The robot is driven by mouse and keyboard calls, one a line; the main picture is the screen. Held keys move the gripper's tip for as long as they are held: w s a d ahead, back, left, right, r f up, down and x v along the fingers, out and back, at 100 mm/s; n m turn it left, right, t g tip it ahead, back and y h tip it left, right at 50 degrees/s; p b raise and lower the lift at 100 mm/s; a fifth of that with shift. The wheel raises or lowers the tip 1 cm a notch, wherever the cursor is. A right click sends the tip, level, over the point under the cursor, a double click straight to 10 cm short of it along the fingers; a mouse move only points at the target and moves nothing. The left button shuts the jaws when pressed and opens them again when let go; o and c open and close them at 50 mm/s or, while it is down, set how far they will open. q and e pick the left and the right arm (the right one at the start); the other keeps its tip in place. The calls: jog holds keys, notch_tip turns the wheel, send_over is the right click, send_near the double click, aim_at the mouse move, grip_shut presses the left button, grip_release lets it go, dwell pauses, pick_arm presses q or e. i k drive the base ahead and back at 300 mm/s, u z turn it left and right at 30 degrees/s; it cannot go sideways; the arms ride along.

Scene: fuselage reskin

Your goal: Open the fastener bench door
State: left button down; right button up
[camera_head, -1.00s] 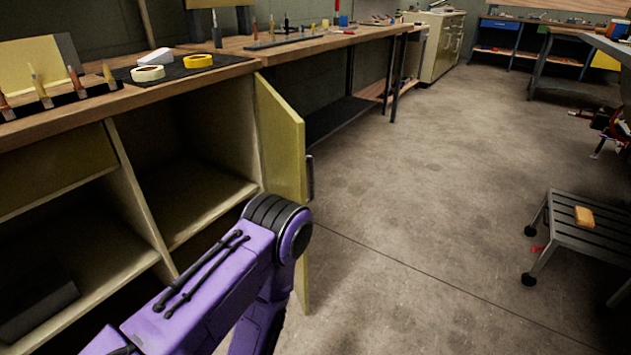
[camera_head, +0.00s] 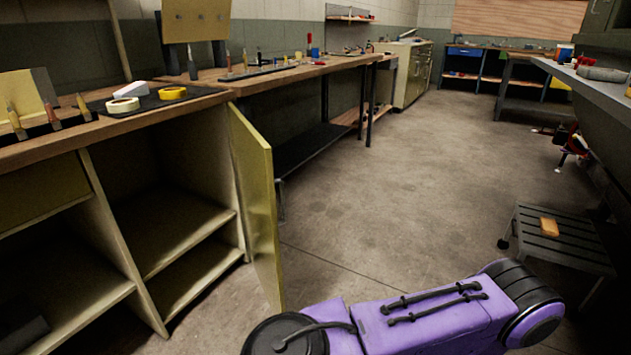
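The fastener bench (camera_head: 150,118) stands at the left with a wooden top. Its yellow-green door (camera_head: 258,200) is swung wide open, standing out from the bench front toward the floor. The compartment behind it (camera_head: 165,215) is exposed and shows a shelf and bare walls. One of my purple arms (camera_head: 430,325) crosses the bottom right of the view, apart from the door in the picture. Neither gripper is in view.
White tape (camera_head: 122,105) and yellow tape (camera_head: 172,93) lie on a dark mat on the bench. A grey step stool (camera_head: 565,245) with an orange block (camera_head: 549,227) stands at right. A grey bench (camera_head: 600,92) lines the right side. The middle floor is clear.

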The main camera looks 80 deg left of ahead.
aim_at(252, 155)
jog(key=z, duration=0.05)
jog(key=k, duration=1)
jog(key=u, duration=1.7)
